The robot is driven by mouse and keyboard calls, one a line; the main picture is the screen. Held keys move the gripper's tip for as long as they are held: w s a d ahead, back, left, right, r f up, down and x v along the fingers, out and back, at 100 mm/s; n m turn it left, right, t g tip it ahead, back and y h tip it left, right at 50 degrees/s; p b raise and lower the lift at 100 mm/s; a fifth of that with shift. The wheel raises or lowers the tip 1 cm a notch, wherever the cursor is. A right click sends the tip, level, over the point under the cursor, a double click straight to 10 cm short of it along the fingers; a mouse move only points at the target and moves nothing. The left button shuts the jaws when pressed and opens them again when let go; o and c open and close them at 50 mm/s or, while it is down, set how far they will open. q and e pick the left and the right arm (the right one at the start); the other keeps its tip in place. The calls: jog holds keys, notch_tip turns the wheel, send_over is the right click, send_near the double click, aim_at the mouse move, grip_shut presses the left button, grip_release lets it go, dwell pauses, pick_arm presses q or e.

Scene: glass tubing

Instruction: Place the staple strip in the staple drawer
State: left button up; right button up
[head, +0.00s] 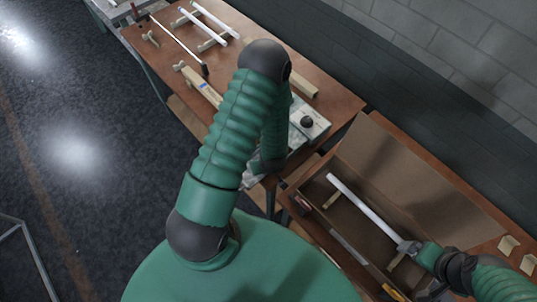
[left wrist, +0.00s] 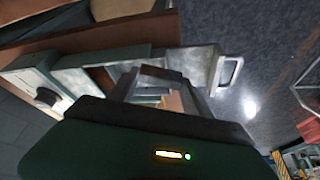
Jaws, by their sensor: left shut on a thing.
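In the left wrist view a pale grey open drawer (left wrist: 203,62) with a loop handle sticks out from a box-like stapling machine (left wrist: 25,80) with a dark knob. My left gripper (left wrist: 160,82) is above the drawer, its two fingers shut on a small grey piece that looks like the staple strip (left wrist: 161,73). I cannot tell whether the piece touches the drawer. In the head view my green left arm hides that gripper and most of the drawer; the machine (head: 307,121) shows beside it. My right gripper (head: 408,247) is at the lower end of a white tube; its fingers are unclear.
The white tube (head: 360,205) lies over an open cardboard box (head: 390,160) at the right. A brown table (head: 330,100) at the back holds more white tubes (head: 215,20) on small supports. A brick wall stands behind; dark floor (head: 70,110) is free at the left.

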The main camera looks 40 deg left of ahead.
pick_arm(q)
jog(key=w+a, duration=0.1)
jog(key=w+a+p, duration=0.1)
jog(key=w, duration=0.1)
jog(key=w+a, duration=0.1)
jog(key=w, duration=0.1)
jog(key=shift+a+f+p, duration=0.2)
jog(key=shift+f+p, duration=0.15)
jog(key=shift+p, duration=0.05)
jog(key=shift+w+a+f, duration=0.15)
jog(key=shift+w+a, duration=0.05)
jog(key=shift+w, duration=0.05)
jog(key=shift+s+f+p, duration=0.1)
jog(key=shift+f+p, duration=0.2)
jog(key=shift+f, duration=0.05)
jog(key=shift+d+f+p, duration=0.2)
jog(key=shift+f+p, duration=0.05)
jog(key=shift+f, duration=0.3)
jog(key=shift+d+f+p, duration=0.15)
jog(key=shift+f+p, duration=0.05)
jog(key=shift+f, duration=0.55)
pick_arm(e)
jog(key=r, duration=0.3)
jog(key=shift+w+a+r, duration=0.1)
jog(key=shift+w+r, duration=0.15)
jog(key=shift+r, duration=0.05)
